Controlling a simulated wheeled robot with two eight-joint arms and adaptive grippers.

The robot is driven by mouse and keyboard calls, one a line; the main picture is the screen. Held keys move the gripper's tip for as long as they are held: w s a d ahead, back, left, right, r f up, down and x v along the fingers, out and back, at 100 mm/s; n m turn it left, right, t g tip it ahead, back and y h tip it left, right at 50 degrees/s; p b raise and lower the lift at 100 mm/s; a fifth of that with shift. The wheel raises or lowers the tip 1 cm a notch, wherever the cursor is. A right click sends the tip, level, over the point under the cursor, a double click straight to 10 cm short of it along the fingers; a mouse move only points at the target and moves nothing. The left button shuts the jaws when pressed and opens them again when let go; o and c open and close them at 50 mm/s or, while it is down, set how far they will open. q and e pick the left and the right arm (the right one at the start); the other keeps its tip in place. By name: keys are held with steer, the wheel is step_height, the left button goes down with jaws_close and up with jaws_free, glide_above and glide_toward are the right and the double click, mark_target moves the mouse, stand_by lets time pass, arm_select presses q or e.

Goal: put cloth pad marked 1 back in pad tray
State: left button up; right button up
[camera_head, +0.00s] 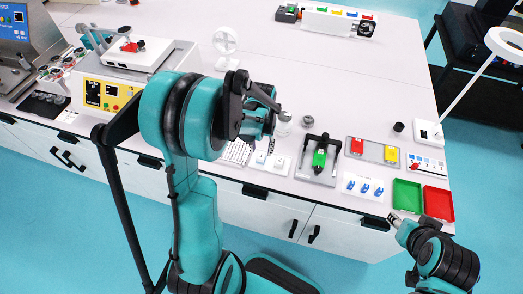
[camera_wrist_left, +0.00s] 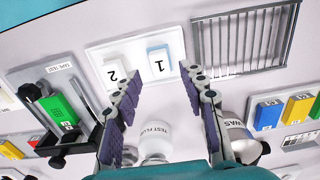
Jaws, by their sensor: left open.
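The cloth pad marked 1 (camera_wrist_left: 160,66) lies in the white pad tray (camera_wrist_left: 140,43), beside the pad marked 2 (camera_wrist_left: 113,74). In the head view, pad 1 (camera_head: 259,159) is in the left half of the tray and pad 2 (camera_head: 278,163) in the right half. My left gripper (camera_wrist_left: 160,82) is open and empty, with its fingers spread above the table near the tray. In the head view the left gripper (camera_head: 283,115) is partly hidden by its own arm. My right gripper (camera_head: 397,219) is by the table's front edge; its jaws are too small to read.
A white-capped test fluid bottle (camera_wrist_left: 155,142) stands below, between my left fingers. A slatted rack (camera_wrist_left: 243,42) is beside the tray. A black-framed tester with a green block (camera_head: 319,159) stands to the right. Green (camera_head: 407,194) and red (camera_head: 438,203) trays lie at front right.

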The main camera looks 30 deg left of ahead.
mark_target(262, 155)
arm_select(q)
step_height(262, 155, up, 7)
steer(key=p, duration=0.2)
steer(key=s+d+r+m+t, duration=0.2)
steer(key=s+d+r+t, duration=0.5)
steer(key=s+d+r, duration=0.3)
steer(key=shift+s+d+r+m, duration=0.3)
steer(key=shift+s+m, duration=0.1)
steer(key=shift+s, duration=0.15)
steer(key=shift+f, duration=0.1)
steer(key=shift+f+b, duration=0.85)
steer(key=shift+f, duration=0.05)
